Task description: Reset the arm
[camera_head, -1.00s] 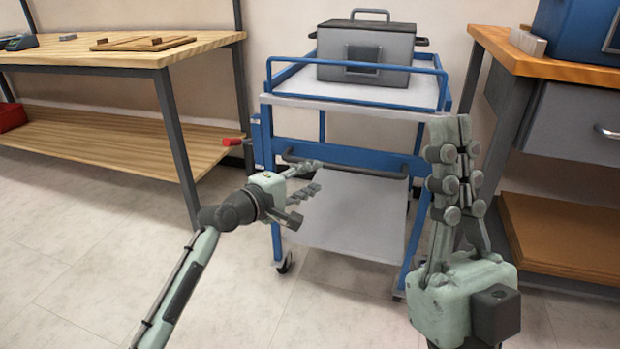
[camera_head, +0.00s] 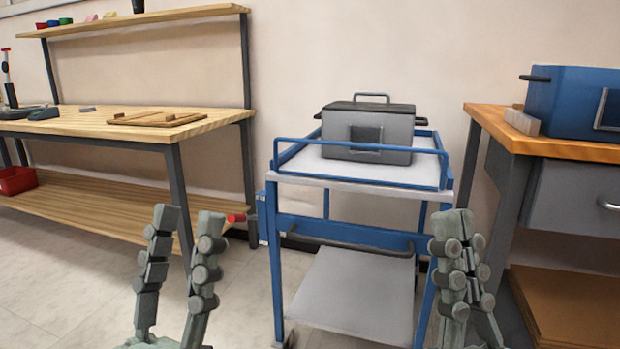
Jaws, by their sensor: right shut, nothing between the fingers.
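My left gripper (camera_head: 185,220) stands upright at the lower left of the head view, its two fingers apart with nothing between them. It is in front of the wooden workbench and left of the blue cart. My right gripper (camera_head: 454,225) stands upright at the lower right, in front of the cart's right side. Its fingers are together at the tips and hold nothing. The palms and arms of both are mostly below the picture edge.
A blue cart (camera_head: 362,282) carries a grey lidded box (camera_head: 340,145) on its top tray. A wooden workbench (camera_head: 95,124) with a wooden board stands at the left. An orange-topped cabinet (camera_head: 560,150) with a blue box (camera_head: 572,95) stands at the right. Floor shows between bench and cart.

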